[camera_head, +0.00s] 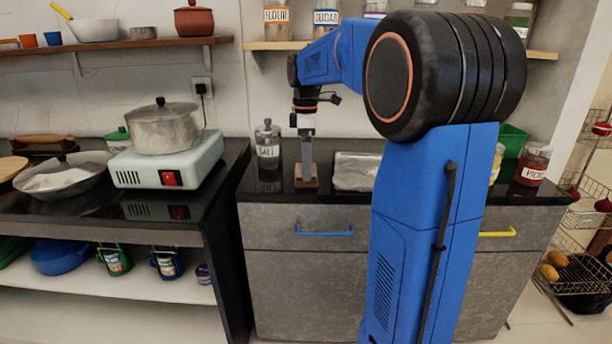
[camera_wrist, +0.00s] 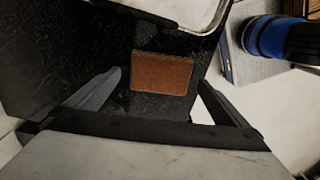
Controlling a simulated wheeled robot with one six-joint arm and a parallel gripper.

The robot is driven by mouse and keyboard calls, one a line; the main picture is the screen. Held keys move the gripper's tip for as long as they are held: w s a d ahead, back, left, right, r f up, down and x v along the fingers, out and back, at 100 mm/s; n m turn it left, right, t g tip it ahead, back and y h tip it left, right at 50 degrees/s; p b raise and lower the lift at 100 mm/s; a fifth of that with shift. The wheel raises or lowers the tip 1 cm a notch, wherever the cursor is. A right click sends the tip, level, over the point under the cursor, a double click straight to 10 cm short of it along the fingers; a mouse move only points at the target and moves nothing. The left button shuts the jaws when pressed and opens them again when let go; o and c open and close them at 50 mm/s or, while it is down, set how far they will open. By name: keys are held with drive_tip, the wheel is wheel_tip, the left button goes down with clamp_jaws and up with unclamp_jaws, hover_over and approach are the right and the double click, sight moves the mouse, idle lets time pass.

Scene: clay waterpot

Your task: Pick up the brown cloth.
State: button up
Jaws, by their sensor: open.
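The brown cloth (camera_wrist: 161,74) lies flat on the black counter in the wrist view, a small rectangle between and just beyond my two fingertips. In the head view the cloth (camera_head: 306,183) shows as a small brown patch near the counter's front edge, directly below my gripper (camera_head: 307,165). In the wrist view my gripper (camera_wrist: 160,85) is open, with one finger on each side of the cloth. Nothing is held. I cannot tell how far the fingertips are above the counter.
A metal tray (camera_head: 356,171) lies right of the cloth. A salt jar (camera_head: 268,146) stands to its left. A hot plate (camera_head: 168,166) with a pot (camera_head: 163,128) is on the left counter. My arm hides part of the right counter.

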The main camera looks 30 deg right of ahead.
drive_tip(key=shift+f, duration=1.35)
drive_tip(key=shift+c, duration=0.3)
drive_tip(key=c, duration=0.9)
